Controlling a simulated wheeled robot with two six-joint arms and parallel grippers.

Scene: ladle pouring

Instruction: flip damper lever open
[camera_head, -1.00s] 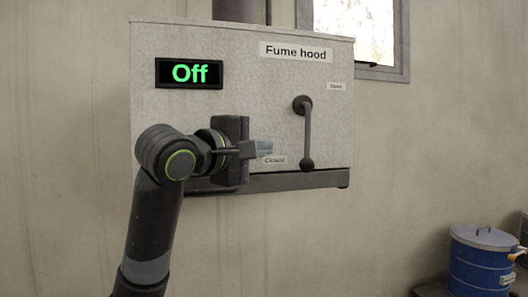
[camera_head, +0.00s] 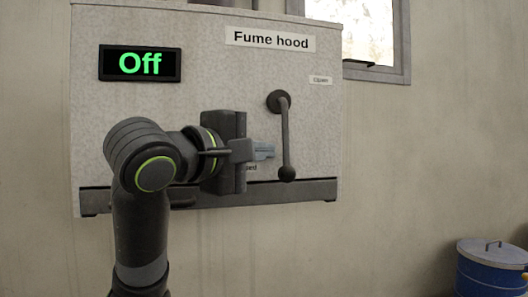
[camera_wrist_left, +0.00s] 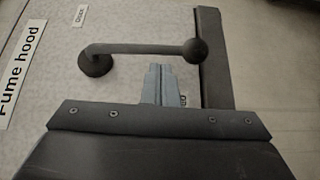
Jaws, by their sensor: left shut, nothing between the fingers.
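The damper lever (camera_head: 286,138) is a dark bar on the fume hood's front. It hangs down from a round pivot at its top to a ball knob at its lower end, near the "Closed" label, which is partly hidden by my gripper. My left gripper (camera_head: 264,151) is shut and empty, just left of the lever's lower half. In the left wrist view the lever (camera_wrist_left: 145,48) lies across the picture, with the knob at right, and the shut fingertips (camera_wrist_left: 160,72) point at it with a small gap. My right gripper is not in view.
The fume hood (camera_head: 200,60) is a pale box on the wall with a display (camera_head: 140,63) reading "Off". An "Open" label (camera_head: 320,79) is at the lever's upper right. A dark rail (camera_head: 290,191) runs along its bottom. A blue bin (camera_head: 490,272) stands at lower right.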

